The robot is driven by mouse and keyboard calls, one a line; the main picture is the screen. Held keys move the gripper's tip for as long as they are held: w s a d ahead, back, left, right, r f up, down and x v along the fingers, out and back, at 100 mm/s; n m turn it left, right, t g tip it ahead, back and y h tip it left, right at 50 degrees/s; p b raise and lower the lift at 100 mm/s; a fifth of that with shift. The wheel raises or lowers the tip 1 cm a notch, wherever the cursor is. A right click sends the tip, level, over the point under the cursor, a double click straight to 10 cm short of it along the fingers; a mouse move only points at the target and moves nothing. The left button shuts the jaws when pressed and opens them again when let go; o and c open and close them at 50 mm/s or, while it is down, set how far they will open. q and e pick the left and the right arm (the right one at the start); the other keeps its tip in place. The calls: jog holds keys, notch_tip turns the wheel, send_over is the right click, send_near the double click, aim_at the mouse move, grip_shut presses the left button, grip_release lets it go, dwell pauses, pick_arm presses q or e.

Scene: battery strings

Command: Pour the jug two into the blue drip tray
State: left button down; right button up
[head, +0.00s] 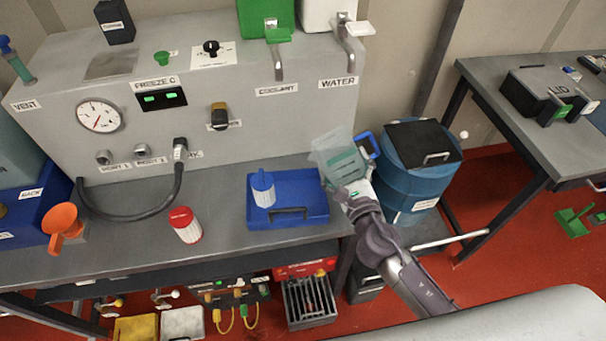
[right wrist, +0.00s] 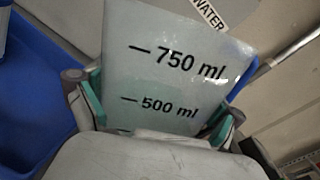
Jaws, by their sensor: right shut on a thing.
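A clear measuring jug (head: 329,147) with a blue handle (head: 368,146) is held in my right gripper (head: 346,170), to the right of the blue drip tray and above the bench edge. It leans a little to the left in the head view. In the right wrist view the jug (right wrist: 170,40) shows 750 ml and 500 ml marks between the gripper's two fingers. I see no label naming it jug two, and its liquid level is unclear. The blue drip tray (head: 307,191) lies on the bench, with a blue-capped white bottle (head: 263,190) in it. My left gripper is not in view.
A blue drum (head: 400,178) with a black lid stands close right of the jug. WATER (head: 354,55) and COOLANT (head: 277,65) taps hang above the bench. A red-capped white bottle (head: 187,228) and orange funnel (head: 63,222) are left of the tray.

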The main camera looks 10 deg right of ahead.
jog(key=shift+r, duration=0.15)
jog(key=shift+d+r+n+p, duration=0.15)
jog(key=shift+r+n+p, duration=0.3)
jog(key=shift+n+p, duration=0.45)
jog(key=shift+r+p, duration=0.15)
jog(key=shift+p, duration=0.15)
dwell(0.6)
jog(key=shift+r+n+p, duration=0.45)
jog(key=shift+n+p, duration=0.15)
jog(key=shift+p, duration=0.25)
dwell(0.8)
jog(key=shift+r+n+p, duration=0.3)
jog(key=shift+n+p, duration=0.1)
jog(key=shift+p, duration=0.25)
jog(key=shift+r+n+p, duration=0.2)
jog(key=shift+n+p, duration=0.2)
jog(key=shift+p, duration=0.05)
jog(key=shift+r, duration=0.1)
dwell(0.5)
jog(key=shift+r+n+p, duration=0.45)
jog(key=shift+n+p, duration=0.25)
jog(key=shift+p, duration=0.45)
